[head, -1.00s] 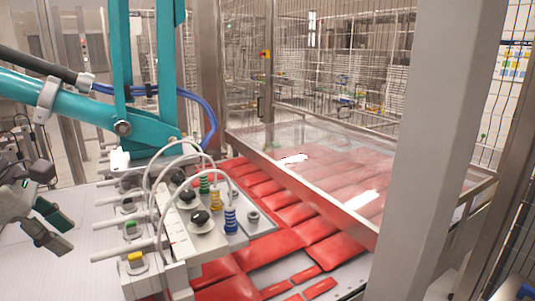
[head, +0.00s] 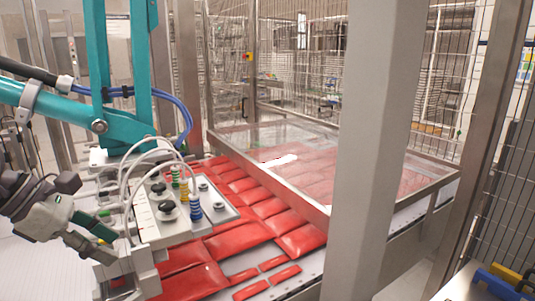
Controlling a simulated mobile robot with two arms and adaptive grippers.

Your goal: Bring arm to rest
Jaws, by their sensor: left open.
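The picker hangs from a teal arm (head: 110,70) and carries white hoses and suction fittings with green, yellow and blue bellows (head: 195,208). My right gripper is not in view.
Red flat packs (head: 240,236) lie in rows on the conveyor, right of the picker. A clear cover with a metal frame (head: 270,178) stands over part of them. A thick grey post (head: 372,150) rises at the right. Blue and yellow items (head: 500,278) are at the lower right.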

